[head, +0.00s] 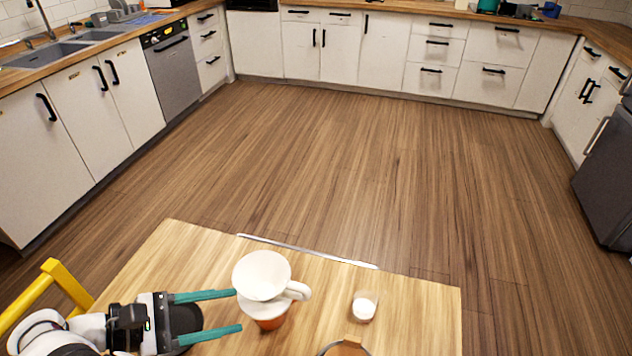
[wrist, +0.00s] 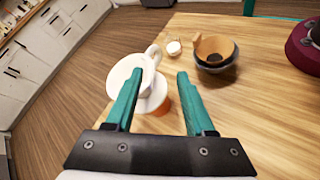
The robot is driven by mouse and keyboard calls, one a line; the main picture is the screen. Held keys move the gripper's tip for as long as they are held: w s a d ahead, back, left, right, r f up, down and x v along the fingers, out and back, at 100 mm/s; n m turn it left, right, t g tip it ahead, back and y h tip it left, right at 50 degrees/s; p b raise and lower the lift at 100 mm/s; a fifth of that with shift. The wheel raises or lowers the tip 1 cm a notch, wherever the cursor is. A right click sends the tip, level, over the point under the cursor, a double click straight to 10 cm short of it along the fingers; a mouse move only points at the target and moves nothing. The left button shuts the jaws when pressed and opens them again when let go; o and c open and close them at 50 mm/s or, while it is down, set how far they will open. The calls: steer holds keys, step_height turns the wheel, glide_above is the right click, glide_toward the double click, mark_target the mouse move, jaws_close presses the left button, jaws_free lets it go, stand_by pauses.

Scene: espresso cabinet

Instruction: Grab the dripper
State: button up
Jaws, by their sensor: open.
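The white dripper (head: 262,272), a cone with a handle on its right, sits on an orange-brown cup (head: 268,323) on the wooden table. My gripper (head: 238,310) is open and empty, its teal fingers pointing right toward the dripper and cup from the left. In the wrist view, the dripper (wrist: 118,75) is partly hidden behind the left finger of my gripper (wrist: 160,73), and its handle shows beyond. The cup (wrist: 162,107) shows between the fingers. I cannot tell whether a finger touches the dripper.
A small glass with white contents (head: 364,306) stands right of the dripper. A wooden piece (wrist: 213,45) sits in a dark bowl farther right. A dark red object (wrist: 302,45) is at the right edge. A thin metal strip (head: 308,252) lies along the table's far edge.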

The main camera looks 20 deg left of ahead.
mark_target(281, 289)
steer(key=s+a+f+n+t+y, duration=0.1)
steer(key=s+a+f+n+t, duration=0.1)
steer(key=s+a, duration=0.15)
steer(key=x, duration=1)
steer(key=w+r+x, duration=0.1)
steer(key=x, duration=0.4)
steer(key=shift+a, duration=0.2)
jaws_close()
